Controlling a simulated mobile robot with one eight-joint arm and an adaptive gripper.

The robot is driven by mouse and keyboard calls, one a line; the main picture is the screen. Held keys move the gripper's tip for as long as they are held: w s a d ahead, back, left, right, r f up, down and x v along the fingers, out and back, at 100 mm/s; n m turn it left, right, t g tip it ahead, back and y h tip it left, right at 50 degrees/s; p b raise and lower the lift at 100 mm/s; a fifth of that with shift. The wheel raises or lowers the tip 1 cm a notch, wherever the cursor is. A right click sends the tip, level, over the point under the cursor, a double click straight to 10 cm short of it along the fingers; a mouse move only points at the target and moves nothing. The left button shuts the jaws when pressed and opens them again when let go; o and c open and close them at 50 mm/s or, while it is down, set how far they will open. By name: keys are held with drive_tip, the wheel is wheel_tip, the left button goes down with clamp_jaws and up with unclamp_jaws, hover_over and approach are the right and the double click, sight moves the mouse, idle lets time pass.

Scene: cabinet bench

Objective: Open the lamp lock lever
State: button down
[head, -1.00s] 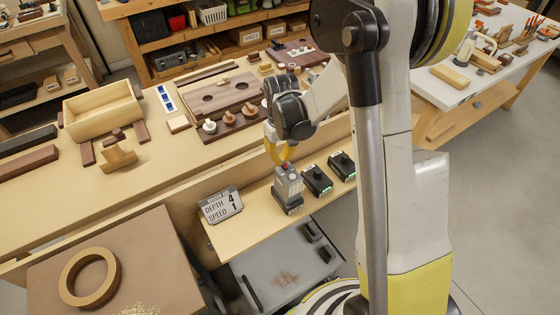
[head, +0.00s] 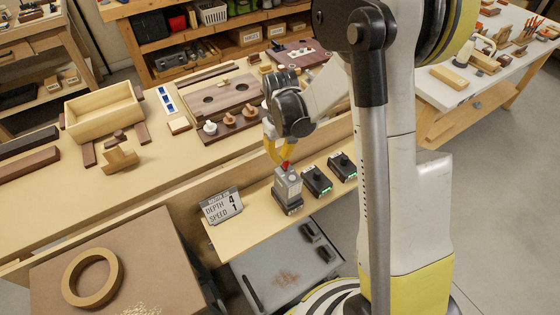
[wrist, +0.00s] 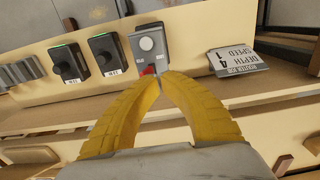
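The lamp lock is a grey box (head: 288,190) on the narrow front shelf. In the wrist view the box (wrist: 150,42) shows a round pale lamp (wrist: 147,43) on its face. A small red lever (wrist: 148,71) is at its lower edge, beside the fingertips. My gripper (wrist: 160,77) has yellow fingers that come together at their tips, right at the red lever. In the head view my gripper (head: 285,162) is just above the box, with red showing at the tips. The tips look shut and cover part of the lever; whether they pinch it is not clear.
Two black boxes with knobs and green lights (head: 317,180) (head: 342,166) stand right of the lamp lock in the head view. A depth and speed sign (head: 221,206) stands left of it. The workbench (head: 60,210) rises behind the shelf.

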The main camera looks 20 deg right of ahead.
wheel_tip(320, 180, up, 7)
drive_tip(key=p, duration=0.4)
drive_tip(key=shift+p, duration=0.3)
drive_tip(key=shift+r, duration=0.1)
idle(0.4)
wheel_tip(320, 180, up, 13)
drive_tip(key=m+t, duration=0.1)
drive_tip(key=t, duration=0.2)
hover_over(280, 171)
drive_tip(key=s, duration=0.7)
drive_tip(key=s+a+r+m+t, duration=0.1)
drive_tip(key=s+r+t, duration=0.3)
drive_tip(key=s, duration=0.6)
drive_tip(key=shift+a, duration=0.4)
drive_tip(key=shift+d+r, duration=0.1)
